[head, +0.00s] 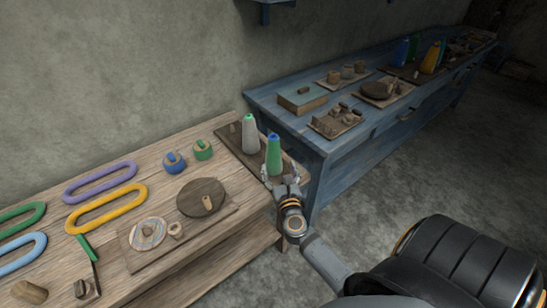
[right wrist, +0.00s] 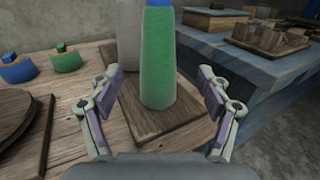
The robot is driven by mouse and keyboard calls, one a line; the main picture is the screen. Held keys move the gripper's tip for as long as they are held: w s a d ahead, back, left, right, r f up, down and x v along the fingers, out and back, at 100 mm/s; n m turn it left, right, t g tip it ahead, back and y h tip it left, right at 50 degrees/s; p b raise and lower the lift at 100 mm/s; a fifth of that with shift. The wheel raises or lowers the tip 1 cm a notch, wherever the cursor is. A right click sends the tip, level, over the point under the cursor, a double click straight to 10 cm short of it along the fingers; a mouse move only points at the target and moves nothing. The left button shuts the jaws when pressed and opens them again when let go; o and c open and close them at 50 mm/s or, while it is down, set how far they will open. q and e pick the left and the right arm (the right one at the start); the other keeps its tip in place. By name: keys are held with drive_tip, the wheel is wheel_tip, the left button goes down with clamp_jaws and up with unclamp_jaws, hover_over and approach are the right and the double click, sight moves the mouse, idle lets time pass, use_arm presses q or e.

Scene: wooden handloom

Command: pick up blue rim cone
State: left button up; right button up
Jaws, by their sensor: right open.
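The blue rim cone (head: 273,155) is a green cone with a blue top. It stands upright on a dark wooden board (head: 229,136) at the right end of the wooden table. My right gripper (head: 281,180) is at its near side. In the right wrist view the green cone (right wrist: 158,65) stands between the open fingers of my right gripper (right wrist: 160,98), with gaps on both sides; its top is cut off there. A grey-white cone with a green top (head: 249,135) stands just behind and to the left. My left gripper is not in view.
A blue bench (head: 338,157) with boards and wooden parts stands close on the right. On the wooden table lie blue and green spools (head: 174,162), a dark round disc (head: 201,197) and several coloured loops (head: 107,208). The table's right edge is near the cone.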

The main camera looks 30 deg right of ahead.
sight(275, 155)
drive_tip(key=x, duration=0.3)
drive_tip(key=shift+w+d, duration=0.1)
drive_tip(key=shift+w, duration=0.1)
drive_tip(key=shift+w+d+r, duration=0.1)
drive_tip(key=shift+w+r, duration=0.05)
drive_tip(key=shift+w, duration=0.15)
drive_tip(key=x, duration=0.4)
drive_tip(key=shift+w+p, duration=0.35)
drive_tip(key=shift+s, duration=0.1)
drive_tip(key=shift+c, duration=1.1)
drive_tip(key=c, duration=1)
drive_tip(key=shift+c, duration=0.7)
drive_tip(key=shift+r, duration=0.15)
